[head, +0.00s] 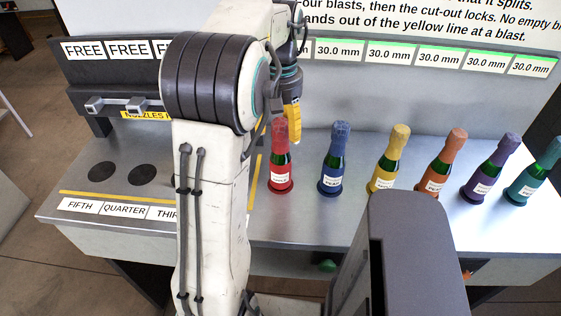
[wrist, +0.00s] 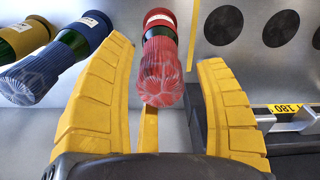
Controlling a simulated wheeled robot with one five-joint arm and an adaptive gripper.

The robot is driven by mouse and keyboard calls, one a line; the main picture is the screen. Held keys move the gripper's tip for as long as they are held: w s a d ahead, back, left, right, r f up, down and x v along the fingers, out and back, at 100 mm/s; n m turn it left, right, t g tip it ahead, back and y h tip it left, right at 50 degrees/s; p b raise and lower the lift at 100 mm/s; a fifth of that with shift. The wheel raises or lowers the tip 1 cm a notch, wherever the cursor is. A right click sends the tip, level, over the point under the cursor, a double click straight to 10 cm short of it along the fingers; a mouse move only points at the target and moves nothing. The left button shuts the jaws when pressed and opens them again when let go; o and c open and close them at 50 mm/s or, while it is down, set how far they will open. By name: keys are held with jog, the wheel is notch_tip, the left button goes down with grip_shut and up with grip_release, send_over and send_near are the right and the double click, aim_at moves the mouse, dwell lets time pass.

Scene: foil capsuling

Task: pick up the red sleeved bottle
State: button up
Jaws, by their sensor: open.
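The red sleeved bottle (head: 281,165) stands upright on the steel bench in the head view, in a red base ring, with a red sleeve over its neck and a white label. In the wrist view the red sleeved bottle (wrist: 161,60) shows between the two yellow fingers of my gripper (wrist: 165,90), its sleeve end toward me. The fingers are spread and apart from the bottle on both sides. In the head view my gripper (head: 291,122) is just above and beside the red sleeve, partly hidden by my arm.
A blue sleeved bottle (head: 335,160) stands right of the red one, then yellow (head: 387,160), orange (head: 441,163), purple (head: 491,170) and teal bottles (head: 536,172). Left are dark round spots (head: 103,171), a yellow line (head: 130,197) and a nozzle bar (head: 115,103).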

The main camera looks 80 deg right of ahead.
grip_shut()
dwell(0.7)
jog(key=shift+r, duration=0.1)
